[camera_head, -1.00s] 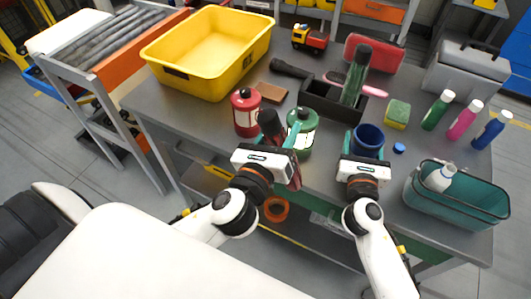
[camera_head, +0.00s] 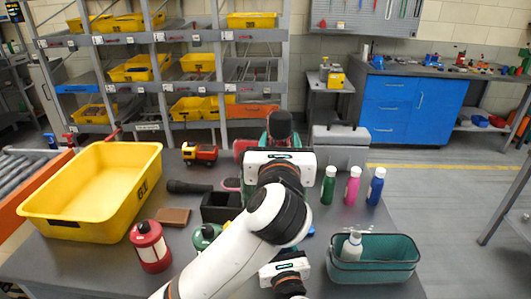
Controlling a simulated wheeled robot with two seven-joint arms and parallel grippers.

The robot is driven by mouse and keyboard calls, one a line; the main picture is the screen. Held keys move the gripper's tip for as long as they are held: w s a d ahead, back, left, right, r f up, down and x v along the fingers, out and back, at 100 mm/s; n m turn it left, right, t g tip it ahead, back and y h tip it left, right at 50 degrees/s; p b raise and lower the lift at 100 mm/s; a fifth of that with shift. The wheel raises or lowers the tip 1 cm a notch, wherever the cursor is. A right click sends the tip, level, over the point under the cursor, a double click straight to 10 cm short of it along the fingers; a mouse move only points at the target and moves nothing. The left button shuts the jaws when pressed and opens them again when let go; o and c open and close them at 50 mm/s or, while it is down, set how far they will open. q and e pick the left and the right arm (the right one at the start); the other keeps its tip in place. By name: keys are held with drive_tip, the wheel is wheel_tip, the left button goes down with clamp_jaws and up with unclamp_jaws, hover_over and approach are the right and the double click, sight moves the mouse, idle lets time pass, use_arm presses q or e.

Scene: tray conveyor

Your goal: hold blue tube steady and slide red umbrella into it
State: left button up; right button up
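The red umbrella (camera_head: 280,125) is raised above the table, its dark end up and a little red showing below it. My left gripper (camera_head: 281,146) is around it, shut on it as far as I can see. My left arm crosses the middle of the picture and hides the blue tube. My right gripper (camera_head: 286,262) is low, near the front of the table, left of the teal basket. Its fingers are hidden behind its own body and my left arm, so its hold on the tube cannot be seen.
A yellow bin (camera_head: 95,190), red canister (camera_head: 150,247) and partly hidden green canister (camera_head: 205,236) are at left. A black holder (camera_head: 220,207) stands mid-table. Three bottles (camera_head: 353,186) and a teal basket (camera_head: 373,262) are at right. A small blue piece (camera_head: 310,232) lies beside my arm.

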use_arm(q)
wheel_tip(320, 180, down, 20)
drive_tip(key=shift+r, duration=0.2)
idle(1.9)
drive_tip(key=shift+f, duration=0.45)
idle(1.1)
drive_tip(key=o, duration=1.6)
drive_tip(key=shift+r, duration=0.1)
drive_tip(key=shift+c, duration=0.2)
wheel_tip(320, 180, up, 10)
use_arm(e)
drive_tip(key=o, duration=1.1)
